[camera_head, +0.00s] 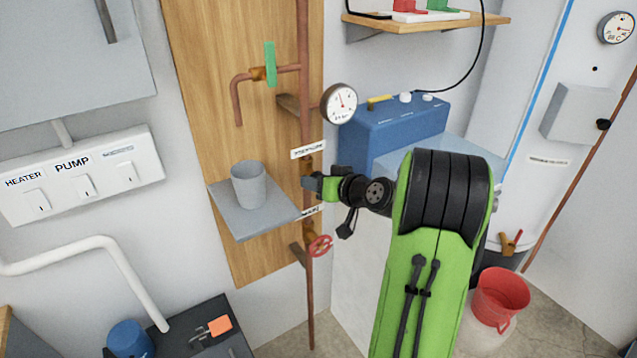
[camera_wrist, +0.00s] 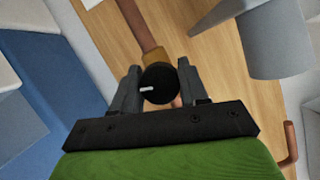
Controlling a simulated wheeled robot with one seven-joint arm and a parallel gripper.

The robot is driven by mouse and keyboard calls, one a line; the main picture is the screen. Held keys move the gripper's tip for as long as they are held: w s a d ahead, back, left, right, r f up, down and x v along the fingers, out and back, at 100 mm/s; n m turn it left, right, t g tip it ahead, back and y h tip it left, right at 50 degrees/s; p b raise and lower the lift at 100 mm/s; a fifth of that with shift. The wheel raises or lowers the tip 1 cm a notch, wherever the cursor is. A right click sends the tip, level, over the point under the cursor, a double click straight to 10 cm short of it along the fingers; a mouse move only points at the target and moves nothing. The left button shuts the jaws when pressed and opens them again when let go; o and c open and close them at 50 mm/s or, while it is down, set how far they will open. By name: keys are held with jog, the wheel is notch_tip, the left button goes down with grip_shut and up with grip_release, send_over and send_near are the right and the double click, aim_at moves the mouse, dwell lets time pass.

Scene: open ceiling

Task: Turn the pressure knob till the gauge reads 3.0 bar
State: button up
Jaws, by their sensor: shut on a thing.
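The pressure knob (camera_wrist: 160,78) is black and round with a white mark, in the middle of the wrist view. It sits on a brass fitting on the copper pipe. My gripper (camera_wrist: 158,88) is shut on it, one finger on each side. In the head view my gripper (camera_head: 309,183) reaches the pipe from the right and hides the knob. The round white gauge (camera_head: 340,103) is above it on the pipe. Its needle points roughly upward, but the scale is too small to read.
A grey cup (camera_head: 248,185) stands on a small shelf (camera_head: 250,226) left of my gripper. A red valve wheel (camera_head: 320,246) is below it on the pipe. A green-handled tap (camera_head: 270,65) is above left. A blue box (camera_head: 400,130) stands behind my arm.

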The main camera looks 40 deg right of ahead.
jog(key=shift+f, duration=0.15)
jog(key=o, duration=1)
jog(key=shift+o, duration=0.2)
jog(key=shift+s, duration=0.1)
jog(key=p+v, duration=0.1)
jog(key=v, duration=1.4)
jog(key=shift+s+r, duration=0.25)
jog(key=shift+r, duration=0.05)
